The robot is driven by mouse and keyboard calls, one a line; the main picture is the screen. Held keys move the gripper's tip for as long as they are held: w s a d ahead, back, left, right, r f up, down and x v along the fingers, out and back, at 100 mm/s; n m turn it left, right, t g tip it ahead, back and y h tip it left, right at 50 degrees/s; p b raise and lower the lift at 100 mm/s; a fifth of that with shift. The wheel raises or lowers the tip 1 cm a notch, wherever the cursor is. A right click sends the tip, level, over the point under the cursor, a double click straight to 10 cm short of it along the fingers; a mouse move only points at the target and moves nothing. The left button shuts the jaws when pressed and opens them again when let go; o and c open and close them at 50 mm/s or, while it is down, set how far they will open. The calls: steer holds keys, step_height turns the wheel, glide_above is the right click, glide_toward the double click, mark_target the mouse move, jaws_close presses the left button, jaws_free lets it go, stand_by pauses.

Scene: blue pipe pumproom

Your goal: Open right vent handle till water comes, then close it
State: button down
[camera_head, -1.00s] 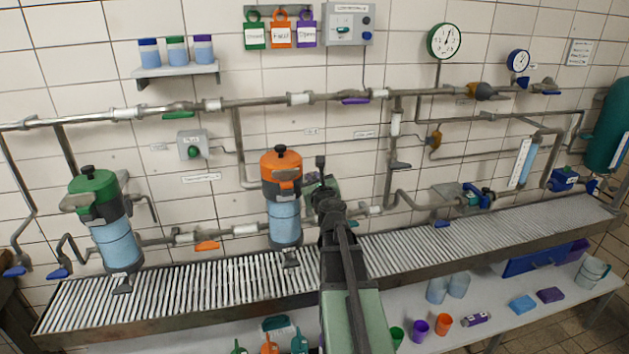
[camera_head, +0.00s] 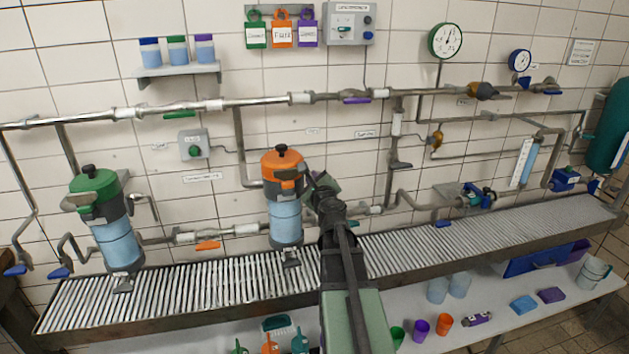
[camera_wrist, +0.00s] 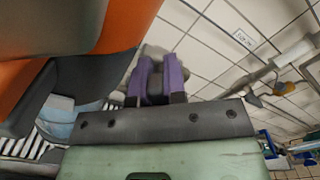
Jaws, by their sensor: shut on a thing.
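The orange-topped filter vessel (camera_head: 283,173) stands with a clear blue lower part at the middle of the wall line. It is the right one of two such vessels; its orange and dark side fills the left of the wrist view (camera_wrist: 115,25). My gripper (camera_wrist: 157,68) is close beside its right side, its purple fingers shut on a grey piece, which I take to be the right vent handle (camera_wrist: 156,50). The fingers hide most of it. In the head view, my wrist covers the contact. I cannot make out any water stream.
The green-topped vessel (camera_head: 97,195) stands at the left. A ribbed drain grate (camera_head: 185,290) runs below the pipes. A pipe with a purple handle (camera_head: 356,101) passes above. Cups, including an orange one (camera_head: 443,321), stand on the lower shelf.

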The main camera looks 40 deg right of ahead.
steer(key=c, duration=1.2)
jaws_free()
